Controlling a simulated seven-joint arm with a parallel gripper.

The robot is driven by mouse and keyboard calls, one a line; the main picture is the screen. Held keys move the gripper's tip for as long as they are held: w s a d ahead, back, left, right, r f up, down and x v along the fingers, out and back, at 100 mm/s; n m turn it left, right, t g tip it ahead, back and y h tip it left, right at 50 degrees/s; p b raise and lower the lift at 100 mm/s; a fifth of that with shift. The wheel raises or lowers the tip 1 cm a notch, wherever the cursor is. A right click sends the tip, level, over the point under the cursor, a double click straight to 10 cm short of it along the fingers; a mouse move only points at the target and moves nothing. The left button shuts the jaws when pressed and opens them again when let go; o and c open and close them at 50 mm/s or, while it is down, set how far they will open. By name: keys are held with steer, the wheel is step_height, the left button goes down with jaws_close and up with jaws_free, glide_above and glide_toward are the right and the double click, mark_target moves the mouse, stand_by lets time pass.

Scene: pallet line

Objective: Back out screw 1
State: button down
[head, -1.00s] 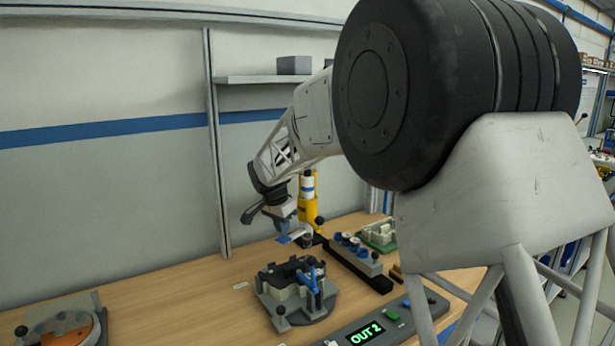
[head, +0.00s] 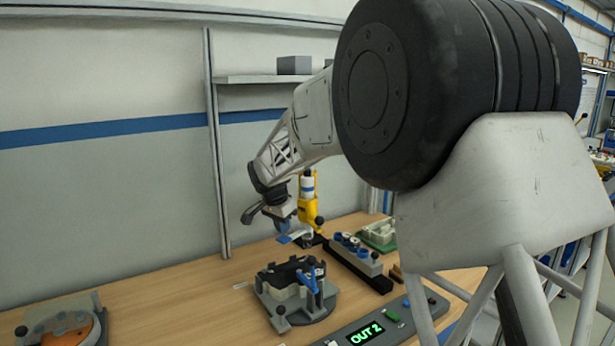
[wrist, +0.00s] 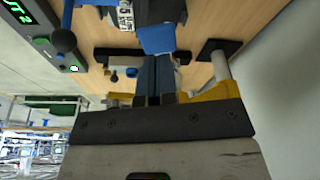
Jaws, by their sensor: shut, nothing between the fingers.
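My gripper (head: 286,236) hangs over the bench in front of the yellow power driver, apart from the fixture. In the wrist view its dark fingers (wrist: 155,78) are together with nothing between them, and a blue piece shows beyond the tips. The yellow driver (head: 308,207) stands upright on a dark base behind my gripper; yellow parts of it show on both sides of the fingers in the wrist view (wrist: 212,92). The fixture (head: 293,312) holds a dark part (head: 284,273) with a blue clamp handle (head: 312,282). Screw 1 cannot be made out.
A control box (head: 395,323) with a display reading "OUT 2" lies at the front. A grey block with blue-topped pieces (head: 365,262) and a green tray (head: 380,237) stand right of my gripper. A round fixture (head: 62,331) is at far left.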

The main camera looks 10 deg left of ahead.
mark_target(282, 239)
steer(key=shift+f, duration=0.55)
stand_by(0.4)
steer(key=shift+f, duration=0.35)
steer(key=shift+f, duration=0.3)
steer(key=shift+s+x, duration=0.15)
steer(key=shift+x, duration=0.55)
steer(key=shift+s+x, duration=0.15)
steer(key=shift+x, duration=0.55)
steer(key=shift+a+f, duration=0.15)
steer(key=shift+f, duration=0.6)
steer(key=shift+s+f, duration=0.15)
steer(key=shift+f, duration=0.2)
stand_by(1.0)
steer(key=shift+r, duration=0.35)
stand_by(0.9)
steer(key=shift+w+d+r+v, duration=0.15)
steer(key=shift+w+v, duration=0.2)
steer(key=shift+v, duration=1.25)
steer(key=shift+w+d+r+v, duration=0.1)
steer(key=shift+w+d+v, duration=0.15)
steer(key=shift+v, duration=1.35)
steer(key=shift+w+d+v, duration=0.1)
steer(key=shift+w+v, duration=0.3)
steer(key=shift+v, duration=1.25)
